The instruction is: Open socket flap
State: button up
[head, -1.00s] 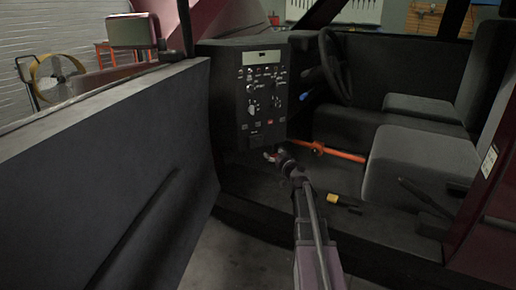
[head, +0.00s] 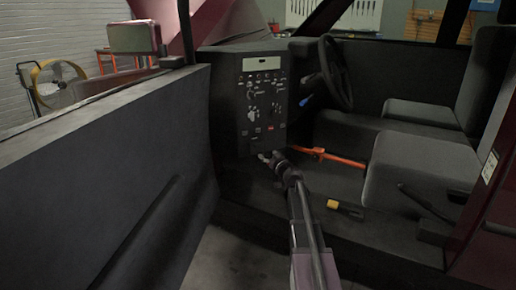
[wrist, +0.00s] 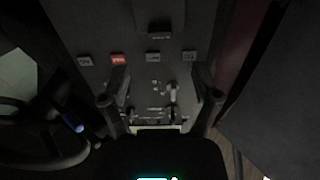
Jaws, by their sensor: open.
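The dark control panel (head: 264,100) with switches and labels stands inside the vehicle cabin in the head view. A small dark fitting (head: 256,139) near its lower edge looks like the socket flap, but its state cannot be told. My gripper (head: 267,157) is just below the panel's lower edge. In the wrist view the panel (wrist: 185,42) appears upside down. My gripper (wrist: 159,75) shows its two fingers spread apart with nothing between them. A dark fitting (wrist: 158,28) lies beyond the fingertips, near the top of that view.
The open door (head: 110,170) fills the left. The steering wheel (head: 335,72) and seats (head: 405,165) are to the right of the panel. An orange bar (head: 325,153) and a small yellow item (head: 333,204) lie low in the cabin beside my arm.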

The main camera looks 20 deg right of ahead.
aim_at(259, 147)
jog(key=w, duration=0.9)
jog(key=shift+a, duration=0.2)
grip_shut()
jog(key=shift+a, duration=0.15)
